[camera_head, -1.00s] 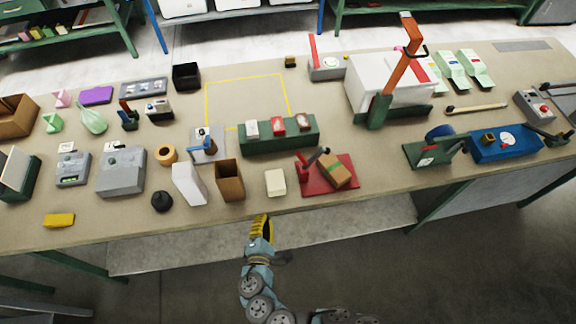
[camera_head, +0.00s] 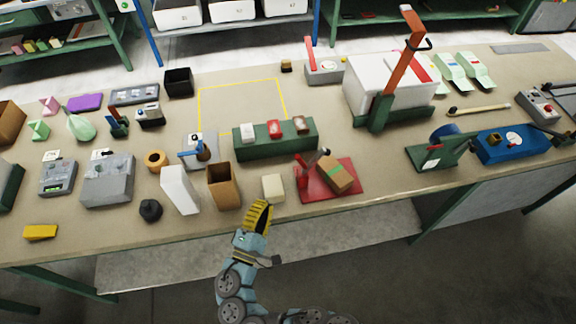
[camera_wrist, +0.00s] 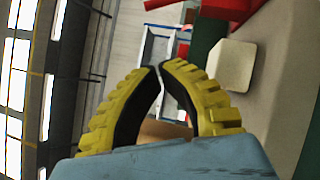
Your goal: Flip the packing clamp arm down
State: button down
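The packing clamp has a red base plate (camera_head: 340,190), a red upright (camera_head: 303,183) at its left and a dark-ended arm (camera_head: 318,160) tilted up to the right. A brown box with a green band (camera_head: 336,175) lies on the plate. My gripper (camera_head: 262,204) has yellow ribbed fingers and is at the table's front edge, left of the clamp and apart from it. In the wrist view my gripper (camera_wrist: 160,66) has its curved fingertips almost together, with nothing visibly held. Red parts (camera_wrist: 215,10) show at the top there; the clamp arm cannot be made out.
A cream block (camera_head: 273,187) stands between my gripper and the clamp, also in the wrist view (camera_wrist: 232,65). An open brown box (camera_head: 223,186) and a white block (camera_head: 180,190) stand left. A green rack (camera_head: 275,140) is behind. The table front right of the clamp is clear.

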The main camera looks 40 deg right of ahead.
jog(key=p+x, duration=0.1)
jog(key=x, duration=0.8)
jog(key=shift+w+d+r, duration=0.1)
jog(key=shift+w+d, duration=0.05)
jog(key=shift+d, duration=0.1)
jog(key=shift+s+d+r+p, duration=0.2)
jog(key=shift+d+r, duration=0.05)
jog(key=shift+d, duration=0.4)
jog(key=shift+s+d+r+p, duration=0.15)
jog(key=shift+d+r+p, duration=0.1)
jog(key=shift+d, duration=0.35)
jog(key=shift+s+d+r+p, duration=0.2)
jog(key=shift+d+r, duration=0.05)
jog(key=shift+d, duration=0.4)
